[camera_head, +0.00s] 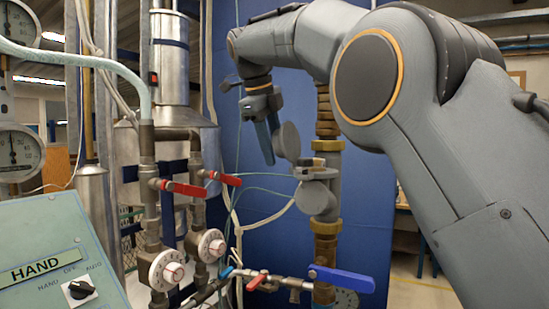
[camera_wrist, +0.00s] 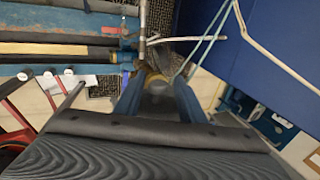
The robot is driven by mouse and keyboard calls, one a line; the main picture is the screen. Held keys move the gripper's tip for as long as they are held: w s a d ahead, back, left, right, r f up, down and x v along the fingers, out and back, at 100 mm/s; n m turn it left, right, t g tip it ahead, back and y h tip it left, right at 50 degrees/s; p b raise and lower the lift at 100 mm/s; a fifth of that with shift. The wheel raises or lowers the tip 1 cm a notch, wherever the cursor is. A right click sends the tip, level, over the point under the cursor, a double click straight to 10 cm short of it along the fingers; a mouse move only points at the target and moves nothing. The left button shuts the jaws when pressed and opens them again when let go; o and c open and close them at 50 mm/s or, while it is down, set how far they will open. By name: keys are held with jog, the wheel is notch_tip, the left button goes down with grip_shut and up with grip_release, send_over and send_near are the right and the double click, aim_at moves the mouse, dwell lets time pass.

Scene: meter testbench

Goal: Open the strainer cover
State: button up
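The strainer (camera_head: 318,200) is a grey body in a vertical pipe with brass fittings. A grey round disc (camera_head: 289,141), which looks like its cover, stands tilted up at the left of the strainer, above a small hinge-like piece (camera_head: 305,162). My gripper (camera_head: 270,160) points down just left of the disc, its blue fingers very close to it; I cannot tell if they touch. In the wrist view the fingers of my gripper (camera_wrist: 158,105) are apart, with grey and brass strainer parts (camera_wrist: 155,83) showing between and beyond them. No grip on the cover shows.
A blue-handled valve (camera_head: 342,279) lies below the strainer. Red-handled valves (camera_head: 182,188) and white dials (camera_head: 166,270) stand at the left, with a green control panel (camera_head: 50,255) in front. Thin hoses (camera_head: 265,218) hang before the blue panel (camera_head: 258,245).

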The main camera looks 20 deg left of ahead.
jog(key=v, duration=0.5)
jog(key=shift+s+a+r+p, duration=0.1)
jog(key=shift+r+p, duration=0.2)
dwell(0.5)
